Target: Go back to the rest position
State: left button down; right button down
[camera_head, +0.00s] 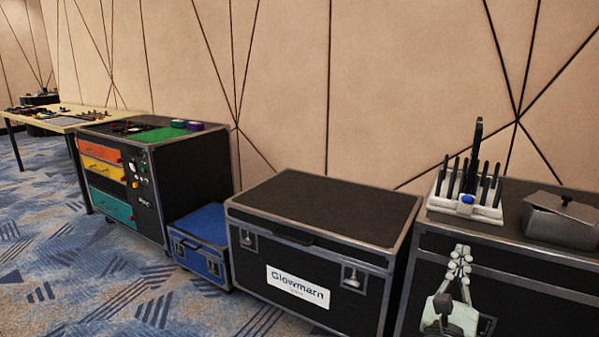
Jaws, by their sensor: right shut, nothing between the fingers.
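My right gripper (461,252) shows at the lower right, pale grey-green, with its fingers together and pointing up in the picture. It is shut and empty. It appears in front of the black case at the right (550,265), whose front it partly hides. I cannot tell how far the gripper is from that case. My left gripper is not in view.
On the right case stand a white rack (482,212) with several dark upright sticks and a grey lidded box (562,220). Left of it are a black case (320,208), a blue case (203,228), a drawer cabinet (185,180) and a table (75,112). Carpet in front is clear.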

jog(key=a+f+n+y, duration=0.8)
jog(key=a+n+y, duration=0.3)
jog(key=n, duration=0.7)
jog(key=s+a+f+n+g+y, duration=0.2)
jog(key=s+f+n+g, duration=0.15)
jog(key=f+n, duration=0.35)
jog(key=s+a+f+n+g+y, duration=0.1)
jog(key=s+f+n+g+y, duration=0.2)
jog(key=f+n, duration=0.35)
jog(key=s+d+f+n+g+h, duration=0.2)
jog(key=s+d+f+n+g, duration=0.1)
jog(key=s, duration=0.4)
jog(key=s+d+f+n+g+h, duration=0.1)
jog(key=s+d+f+n+g, duration=0.2)
jog(key=s+f, duration=0.4)
jog(key=s+d+f+n+g+h, duration=0.2)
jog(key=s+d+f+n+g, duration=0.2)
jog(key=s, duration=0.4)
jog(key=shift+f+n+h, duration=0.3)
jog(key=shift+f+n, duration=0.4)
jog(key=shift+n, duration=0.35)
